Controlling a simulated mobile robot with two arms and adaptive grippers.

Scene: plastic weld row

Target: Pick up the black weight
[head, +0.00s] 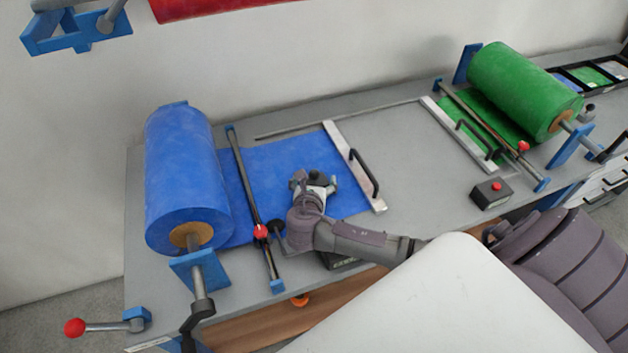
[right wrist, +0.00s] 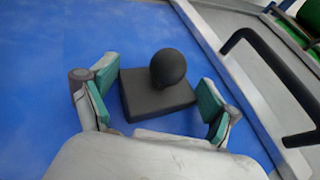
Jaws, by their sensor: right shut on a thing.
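The black weight (right wrist: 155,95) is a square block with a round ball knob on top. In the right wrist view it sits over the blue sheet (right wrist: 50,60), between the two green-padded fingers of my right gripper (right wrist: 158,92). The right gripper is shut on the weight's block; whether the weight touches the sheet or is slightly above it I cannot tell. My left gripper is not in view.
A big blue roll (head: 182,175) stands left, with a red-knobbed bar (head: 245,180) beside it. A metal bar with a black handle (head: 355,165) lies at the sheet's right edge. A green roll (head: 525,90) and a red-button box (head: 490,193) are to the right. The grey table between is clear.

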